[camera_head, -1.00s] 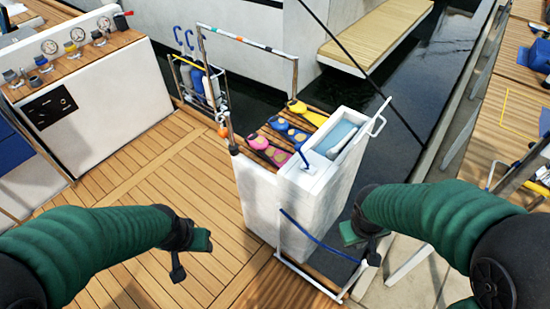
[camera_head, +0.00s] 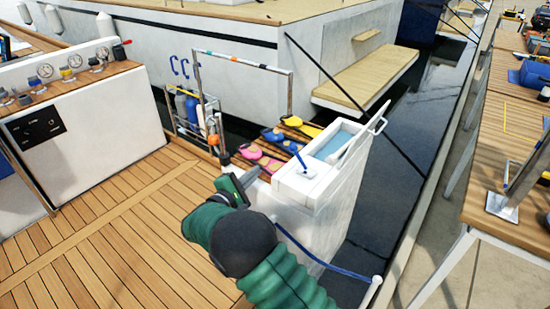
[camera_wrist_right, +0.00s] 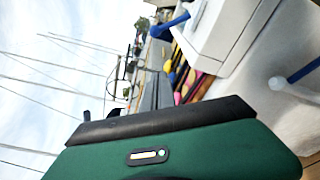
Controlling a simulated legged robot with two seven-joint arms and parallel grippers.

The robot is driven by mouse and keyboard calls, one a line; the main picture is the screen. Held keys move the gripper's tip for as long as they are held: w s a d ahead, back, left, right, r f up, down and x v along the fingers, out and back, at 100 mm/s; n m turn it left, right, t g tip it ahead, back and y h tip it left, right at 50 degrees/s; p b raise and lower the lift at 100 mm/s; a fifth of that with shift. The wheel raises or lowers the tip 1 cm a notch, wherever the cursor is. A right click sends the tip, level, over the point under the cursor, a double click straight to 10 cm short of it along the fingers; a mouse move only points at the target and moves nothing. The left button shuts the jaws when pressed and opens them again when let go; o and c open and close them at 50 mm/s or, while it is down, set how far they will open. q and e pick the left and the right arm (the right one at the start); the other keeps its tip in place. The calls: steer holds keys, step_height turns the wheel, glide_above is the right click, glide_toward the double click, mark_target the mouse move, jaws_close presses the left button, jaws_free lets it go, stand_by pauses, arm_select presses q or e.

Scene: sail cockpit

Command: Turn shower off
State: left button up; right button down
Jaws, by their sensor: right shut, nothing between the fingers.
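A white locker (camera_head: 320,215) stands at the deck edge with its lid raised over a pale blue inside. A small shower fitting with a blue handle and white head (camera_head: 303,165) sits on its near top corner. A blue piece, likely the same handle, shows in the right wrist view (camera_wrist_right: 170,27) beside the white casing (camera_wrist_right: 222,30). My right gripper (camera_head: 238,186) is shut and empty, left of the locker's near corner and apart from the fitting. Whether water runs is not visible. My left gripper is out of view.
Pink, blue and yellow items (camera_head: 277,143) lie on the slatted rack behind. A metal rail frame (camera_head: 245,62) rises at the left. The wooden deck (camera_head: 110,230) is clear.

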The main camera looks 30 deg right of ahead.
mark_target(300, 158)
steer(key=d, duration=0.4)
steer(key=w+d+b, duration=0.1)
steer(key=d, duration=0.3)
steer(key=w+d+r+b, duration=0.1)
steer(key=d, duration=0.3)
steer(key=shift+w, duration=0.25)
steer(key=shift+a, duration=0.1)
